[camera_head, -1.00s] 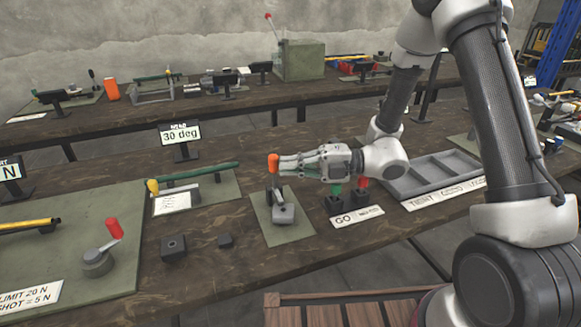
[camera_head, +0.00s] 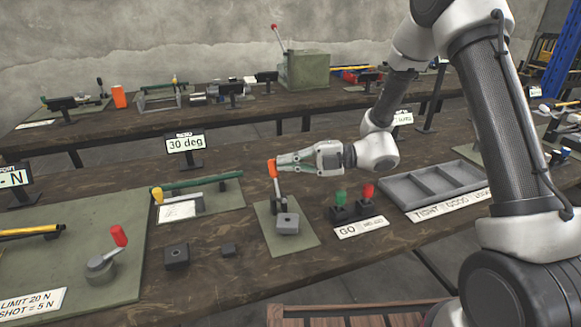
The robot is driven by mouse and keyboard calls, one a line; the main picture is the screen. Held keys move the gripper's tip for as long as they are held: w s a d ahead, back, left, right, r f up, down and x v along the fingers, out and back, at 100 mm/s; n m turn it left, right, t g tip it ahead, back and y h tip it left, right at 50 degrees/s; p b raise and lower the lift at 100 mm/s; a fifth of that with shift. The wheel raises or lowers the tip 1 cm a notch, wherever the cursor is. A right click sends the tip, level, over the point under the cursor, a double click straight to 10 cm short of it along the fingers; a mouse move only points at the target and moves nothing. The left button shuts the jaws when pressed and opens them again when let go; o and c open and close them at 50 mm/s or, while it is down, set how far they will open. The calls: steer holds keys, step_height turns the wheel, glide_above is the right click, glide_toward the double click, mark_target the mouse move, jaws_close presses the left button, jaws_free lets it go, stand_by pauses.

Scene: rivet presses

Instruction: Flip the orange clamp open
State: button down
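The orange clamp handle (camera_head: 272,168) tops a grey lever standing nearly upright, leaning slightly left. The lever rises behind the grey clamp block (camera_head: 288,224), on a green base plate (camera_head: 304,237). The fingers look close together and appear to touch the handle. Whether they are shut around it or only resting beside it cannot be told at this size.
To the right stand a green and a red button (camera_head: 368,192) and a grey divided tray (camera_head: 425,183). A "30 deg" display (camera_head: 185,145) stands behind.

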steer(key=shift+w+a+f, duration=0.25)
steer(key=shift+w+f, duration=0.2)
steer(key=shift+w, duration=0.3)
steer(key=shift+w+a+f, duration=0.3)
steer(key=shift+w+f, duration=0.1)
steer(key=shift+w, duration=0.35)
steer(key=shift+w+a+f, duration=0.25)
steer(key=shift+w+f, duration=0.2)
steer(key=shift+w, duration=0.3)
steer(key=shift+d, duration=0.1)
